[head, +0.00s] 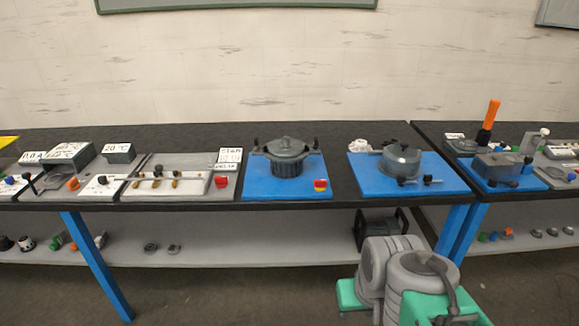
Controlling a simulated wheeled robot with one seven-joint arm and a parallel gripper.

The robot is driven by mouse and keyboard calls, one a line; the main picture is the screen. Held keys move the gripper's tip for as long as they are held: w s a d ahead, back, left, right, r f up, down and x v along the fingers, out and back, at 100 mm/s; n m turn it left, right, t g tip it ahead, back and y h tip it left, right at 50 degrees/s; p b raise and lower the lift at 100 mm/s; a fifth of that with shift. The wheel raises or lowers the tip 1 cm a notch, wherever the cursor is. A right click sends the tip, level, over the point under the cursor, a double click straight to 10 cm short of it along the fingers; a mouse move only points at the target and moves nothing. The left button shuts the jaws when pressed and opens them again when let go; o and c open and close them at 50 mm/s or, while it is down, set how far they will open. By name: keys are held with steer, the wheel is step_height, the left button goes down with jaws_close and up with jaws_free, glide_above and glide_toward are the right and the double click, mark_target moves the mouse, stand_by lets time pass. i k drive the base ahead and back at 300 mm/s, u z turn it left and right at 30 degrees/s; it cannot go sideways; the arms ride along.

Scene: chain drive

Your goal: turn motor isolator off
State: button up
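No switch in the head view carries a label that I can read as motor isolator. A red and yellow rotary switch (320,185) sits on the front right corner of a blue board (259,187) in the middle of the bench. A red knob (221,181) sits at the right end of the grey panel to its left. The position of either knob is too small to tell. I cannot make out my gripper in this view.
The dark bench (335,205) runs across the view with a gap to a second bench at right. A lidded grey pot (287,152) stands on the middle board. Another blue board (371,184) holds a grey vessel (401,160). A grey and green machine-like body (410,280) stands in front.

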mark_target(320, 185)
steer(key=u, duration=0.5)
steer(key=k, duration=0.6)
steer(key=z, duration=0.25)
steer(key=i, duration=1.15)
steer(key=u, duration=1.05)
steer(key=i, duration=0.95)
steer(key=u, duration=0.2)
